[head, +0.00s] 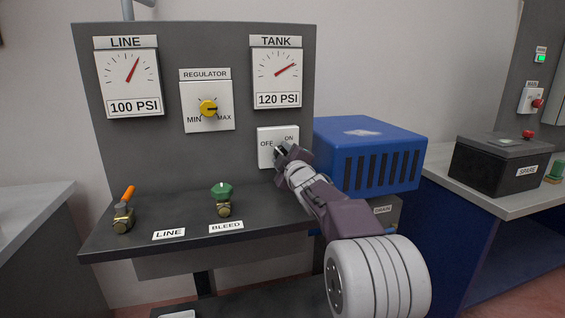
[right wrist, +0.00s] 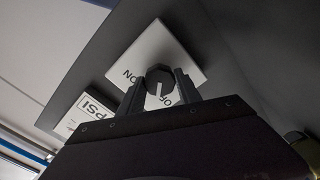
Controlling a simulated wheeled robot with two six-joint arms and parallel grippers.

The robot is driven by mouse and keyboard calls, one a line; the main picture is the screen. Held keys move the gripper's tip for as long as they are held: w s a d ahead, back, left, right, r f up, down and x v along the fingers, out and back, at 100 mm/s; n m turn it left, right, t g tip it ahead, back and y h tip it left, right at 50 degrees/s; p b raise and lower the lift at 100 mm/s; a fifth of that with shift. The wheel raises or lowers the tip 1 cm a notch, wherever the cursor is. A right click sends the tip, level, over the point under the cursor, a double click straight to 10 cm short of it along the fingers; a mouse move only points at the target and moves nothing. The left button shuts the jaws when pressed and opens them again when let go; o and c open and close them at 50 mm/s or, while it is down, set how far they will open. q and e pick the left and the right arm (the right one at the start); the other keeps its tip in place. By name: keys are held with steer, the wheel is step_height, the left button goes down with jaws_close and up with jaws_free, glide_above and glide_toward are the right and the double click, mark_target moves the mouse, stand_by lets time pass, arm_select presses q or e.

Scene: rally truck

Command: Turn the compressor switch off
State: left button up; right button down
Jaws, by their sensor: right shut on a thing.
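The compressor switch is a white plate (head: 266,154) marked OFF on its left and ON on its right, on the grey panel below the tank gauge. My right gripper (head: 281,150) reaches it from the lower right and covers its lower right part and the knob. In the right wrist view the dark round knob (right wrist: 158,74) sits between the two fingers of my right gripper (right wrist: 160,82), which are shut on it. The knob's white line points down in that picture, toward the partly hidden OFF lettering. My left gripper is not in view.
A blue vented box (head: 370,150) stands right beside the switch and my right arm. A green bleed valve (head: 222,197) and an orange-handled line valve (head: 124,210) stand on the shelf. The yellow regulator knob (head: 208,108) is up left. A dark spare box (head: 500,163) stands farther right.

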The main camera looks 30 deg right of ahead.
steer(key=shift+f+n+b, duration=0.1)
steer(key=shift+n+b, duration=0.5)
steer(key=shift+n, duration=0.7)
steer(key=c, duration=0.8)
jaws_free()
steer(key=shift+c, duration=0.2)
steer(key=shift+s, duration=0.1)
steer(key=v, duration=0.9)
